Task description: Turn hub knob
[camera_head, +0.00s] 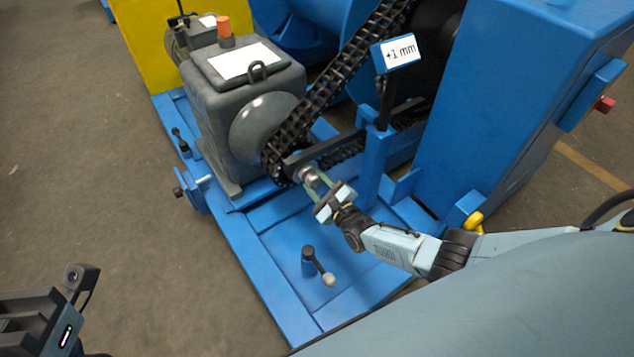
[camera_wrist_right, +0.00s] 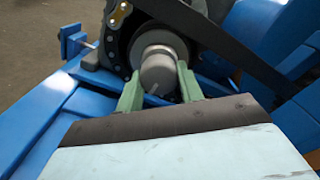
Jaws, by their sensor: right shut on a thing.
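The hub knob (camera_head: 309,177) is a small grey metal cylinder at the lower end of the chain drive, at the hub of the small sprocket. In the right wrist view the knob (camera_wrist_right: 159,72) sits between two green fingers, with the dark sprocket behind it. My right gripper (camera_head: 318,178) is shut on the knob, one finger on each side. It also shows in the right wrist view (camera_wrist_right: 160,85). My left gripper is not clearly seen; only a dark part of mine shows at the lower left of the head view.
The black chain (camera_head: 325,95) runs up from the sprocket beside the grey gearbox (camera_head: 245,105). A dark bar and a blue post with a "+1 mm" sign (camera_head: 400,52) stand close by. A lever with a round grip (camera_head: 318,268) rises from the blue base frame (camera_head: 268,285).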

